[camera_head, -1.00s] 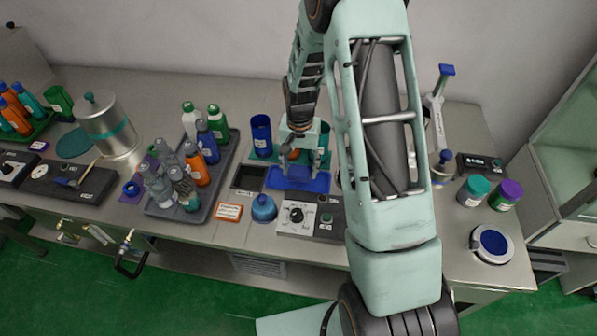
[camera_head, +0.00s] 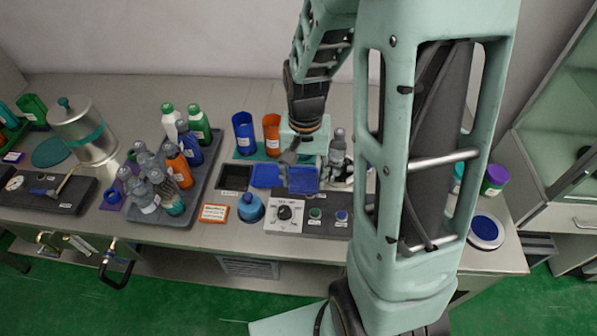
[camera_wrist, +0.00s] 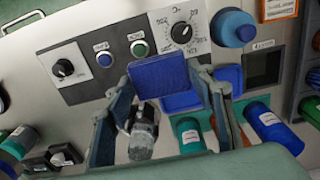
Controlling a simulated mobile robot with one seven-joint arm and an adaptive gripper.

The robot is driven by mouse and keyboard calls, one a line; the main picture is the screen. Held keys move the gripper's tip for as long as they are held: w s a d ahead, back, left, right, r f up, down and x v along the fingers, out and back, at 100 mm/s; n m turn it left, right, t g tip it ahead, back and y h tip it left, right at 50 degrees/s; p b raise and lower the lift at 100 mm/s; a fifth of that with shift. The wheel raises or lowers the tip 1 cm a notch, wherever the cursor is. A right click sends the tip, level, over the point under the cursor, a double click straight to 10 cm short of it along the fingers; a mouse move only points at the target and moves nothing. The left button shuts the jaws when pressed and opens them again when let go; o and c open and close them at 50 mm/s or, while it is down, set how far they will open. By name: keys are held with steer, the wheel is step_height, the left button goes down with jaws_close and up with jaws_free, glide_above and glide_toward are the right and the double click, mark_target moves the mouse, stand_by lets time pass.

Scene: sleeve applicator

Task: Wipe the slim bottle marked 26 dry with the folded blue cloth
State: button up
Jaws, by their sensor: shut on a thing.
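My gripper (camera_head: 302,165) is shut on the folded blue cloth (camera_head: 304,181), held over the bench near the control panel. In the wrist view the cloth (camera_wrist: 160,76) spans the space between my two fingertips (camera_wrist: 168,92). A slim clear-grey bottle (camera_head: 338,150) stands just right of my gripper in the head view. A clear bottle with a dark top (camera_wrist: 142,135) shows beyond the cloth between the fingers in the wrist view. I cannot read a 26 on any bottle. A flat blue piece (camera_head: 264,176) lies left of the cloth.
A grey tray (camera_head: 206,200) of several bottles stands to the left. My arm hides part of the right side.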

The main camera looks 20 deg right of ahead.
mark_target(337, 162)
steer(key=shift+s+d+r, duration=0.1)
steer(key=shift+s+r, duration=0.05)
steer(key=shift+s, duration=0.1)
steer(key=shift+d+r, duration=0.25)
steer(key=w+d+r+p, duration=0.2)
steer(key=d+p, duration=0.3)
steer(key=d, duration=0.4)
steer(key=w+d+f+b, duration=0.1)
steer(key=w+f+b, duration=0.2)
steer(key=w+f, duration=0.1)
steer(key=shift+d+f, duration=0.25)
steer(key=shift+f, duration=0.15)
steer(key=shift+w+d, duration=0.35)
steer(key=shift+w, duration=0.4)
steer(key=shift+f+b, duration=2.05)
steer(key=shift+f, duration=0.35)
